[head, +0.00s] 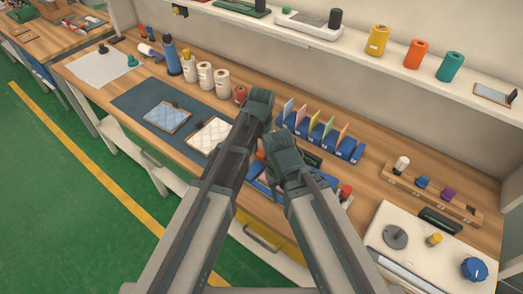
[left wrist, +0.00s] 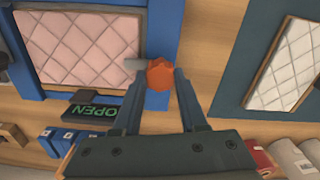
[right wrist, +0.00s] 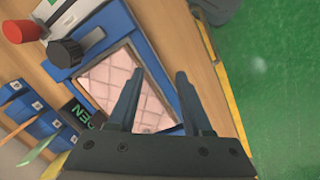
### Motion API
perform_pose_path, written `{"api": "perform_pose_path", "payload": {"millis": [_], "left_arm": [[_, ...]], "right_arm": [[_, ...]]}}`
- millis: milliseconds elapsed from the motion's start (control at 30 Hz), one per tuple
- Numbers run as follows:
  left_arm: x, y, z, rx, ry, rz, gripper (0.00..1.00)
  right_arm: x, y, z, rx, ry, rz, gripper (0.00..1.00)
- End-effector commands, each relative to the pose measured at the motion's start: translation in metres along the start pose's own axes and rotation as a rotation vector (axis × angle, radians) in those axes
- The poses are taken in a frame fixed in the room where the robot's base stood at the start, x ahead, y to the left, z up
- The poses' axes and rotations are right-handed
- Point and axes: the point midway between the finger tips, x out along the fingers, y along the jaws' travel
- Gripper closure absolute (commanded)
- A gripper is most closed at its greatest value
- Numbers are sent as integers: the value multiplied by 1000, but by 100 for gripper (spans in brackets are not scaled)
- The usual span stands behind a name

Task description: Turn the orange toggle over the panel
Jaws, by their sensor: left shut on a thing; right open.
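The orange toggle (left wrist: 160,75) is a small faceted knob with a short grey stem, at the edge of the blue frame (left wrist: 70,6) in the left wrist view. A pink quilted panel (left wrist: 85,45) lies inside that frame. My left gripper (left wrist: 160,86) has a finger on each side of the toggle and is shut on it. My right gripper (right wrist: 159,73) is open and empty above the panel, which also shows in the right wrist view (right wrist: 112,85). In the head view my arms hide most of the frame.
A green OPEN sign (left wrist: 90,111) stands beside the frame. A black knob (right wrist: 65,52) and a red knob (right wrist: 18,31) are near its other end. Blue card holders (head: 345,148) stand behind.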

Motion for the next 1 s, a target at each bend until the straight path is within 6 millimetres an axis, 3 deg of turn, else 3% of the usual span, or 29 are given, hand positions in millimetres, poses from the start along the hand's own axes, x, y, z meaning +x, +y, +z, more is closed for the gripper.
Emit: {"api": "perform_pose_path", "payload": {"millis": [400, 433, 567, 1000], "left_arm": [[0, 0, 0, 8, 0, 0, 100], [0, 0, 0, 8, 0, 0, 55], [0, 0, 0, 7, 0, 0, 31], [-4, 0, 0, 6, 0, 0, 28]], "right_arm": [[0, 0, 0, 0, 0, 0, 50], [0, 0, 0, 0, 0, 0, 50], [0, 0, 0, 0, 0, 0, 50], [-4, 0, 0, 0, 0, 0, 50]]}}
